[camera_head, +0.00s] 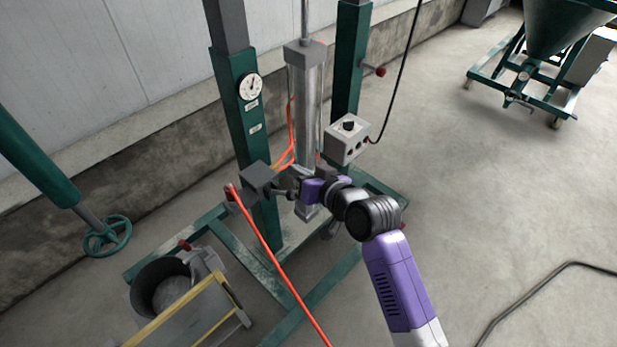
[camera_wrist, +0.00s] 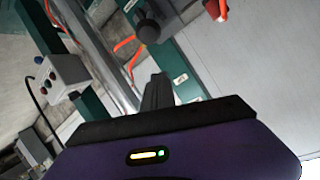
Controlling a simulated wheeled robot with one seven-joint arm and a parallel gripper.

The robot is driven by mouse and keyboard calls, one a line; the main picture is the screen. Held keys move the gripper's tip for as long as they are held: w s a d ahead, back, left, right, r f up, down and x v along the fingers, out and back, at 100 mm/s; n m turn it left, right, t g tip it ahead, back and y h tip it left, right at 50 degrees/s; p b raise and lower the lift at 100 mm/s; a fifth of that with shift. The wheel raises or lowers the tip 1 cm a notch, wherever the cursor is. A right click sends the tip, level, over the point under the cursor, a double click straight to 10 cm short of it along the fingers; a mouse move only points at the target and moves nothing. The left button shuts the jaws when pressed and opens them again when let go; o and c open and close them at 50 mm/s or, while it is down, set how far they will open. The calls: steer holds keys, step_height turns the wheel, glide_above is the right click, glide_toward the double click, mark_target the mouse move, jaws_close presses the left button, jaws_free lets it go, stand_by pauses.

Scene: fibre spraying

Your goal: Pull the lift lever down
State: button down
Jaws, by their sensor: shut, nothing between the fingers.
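The lift lever shows as a dark ball knob (camera_wrist: 148,31) in the wrist view, close to a dark grey valve box (camera_head: 260,178) on the green post of the lift frame. In the head view the lever is small and partly merged with my gripper (camera_head: 294,190), which is just right of the box. In the wrist view my gripper's dark fingers (camera_wrist: 157,90) are together and empty. They point toward the knob, with a gap in the picture between them. Whether they touch the lever at any point I cannot tell.
A grey control box (camera_head: 347,138) with a black knob hangs right of the clear cylinder (camera_head: 304,95). An orange hose (camera_head: 275,260) runs down from the valve box. A bucket (camera_head: 160,285) stands lower left. A green hopper cart (camera_head: 540,60) is far right, with open floor before it.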

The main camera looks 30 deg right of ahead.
mark_target(282, 193)
steer(key=shift+s+a+f, duration=0.2)
steer(key=shift+f, duration=0.35)
steer(key=shift+s+a+f, duration=0.25)
steer(key=shift+f, duration=0.3)
steer(key=shift+s+a+f, duration=0.2)
steer(key=shift+f, duration=0.35)
steer(key=shift+f, duration=0.1)
